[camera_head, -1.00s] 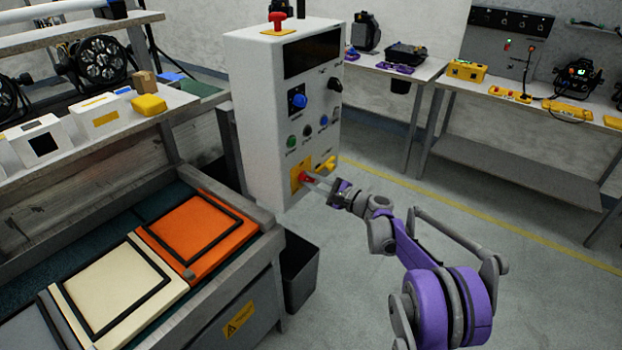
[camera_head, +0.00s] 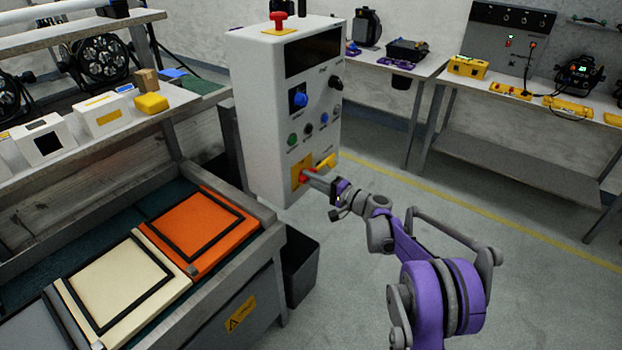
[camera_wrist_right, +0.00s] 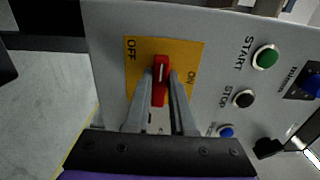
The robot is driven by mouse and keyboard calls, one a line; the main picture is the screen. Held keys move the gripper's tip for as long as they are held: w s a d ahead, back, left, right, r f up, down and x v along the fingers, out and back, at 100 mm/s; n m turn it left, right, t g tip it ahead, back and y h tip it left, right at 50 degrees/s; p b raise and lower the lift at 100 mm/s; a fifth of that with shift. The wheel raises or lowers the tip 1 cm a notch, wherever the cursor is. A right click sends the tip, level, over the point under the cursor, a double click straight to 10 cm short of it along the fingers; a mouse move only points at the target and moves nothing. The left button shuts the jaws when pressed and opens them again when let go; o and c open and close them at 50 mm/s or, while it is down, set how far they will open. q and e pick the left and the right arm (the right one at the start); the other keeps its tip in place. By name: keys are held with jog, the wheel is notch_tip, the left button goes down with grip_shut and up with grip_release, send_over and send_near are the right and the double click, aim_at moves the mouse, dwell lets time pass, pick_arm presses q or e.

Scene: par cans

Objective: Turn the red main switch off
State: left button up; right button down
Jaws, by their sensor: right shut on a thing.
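The red main switch (camera_wrist_right: 161,80) sits on a yellow plate (camera_wrist_right: 188,55) marked OFF and ON, low on the front of the white control cabinet (camera_head: 262,120). In the right wrist view its handle points straight up the picture, between the OFF and ON labels. My right gripper (camera_wrist_right: 160,85) is shut on the red handle, one finger on each side. In the head view the right gripper (camera_head: 307,177) reaches the yellow plate from the lower right and hides most of the switch. My left gripper is not in view.
Green START (camera_wrist_right: 265,57), black STOP (camera_wrist_right: 243,98) and blue (camera_wrist_right: 226,131) buttons sit beside the plate. A red mushroom button (camera_head: 278,17) tops the cabinet. A dark bin (camera_head: 300,265) stands below. The floor at right is clear.

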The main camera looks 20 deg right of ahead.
dwell(0.5)
jog(key=c, duration=0.8)
grip_release()
jog(key=shift+o, duration=0.2)
jog(key=v, duration=1.1)
jog(key=shift+a, duration=0.1)
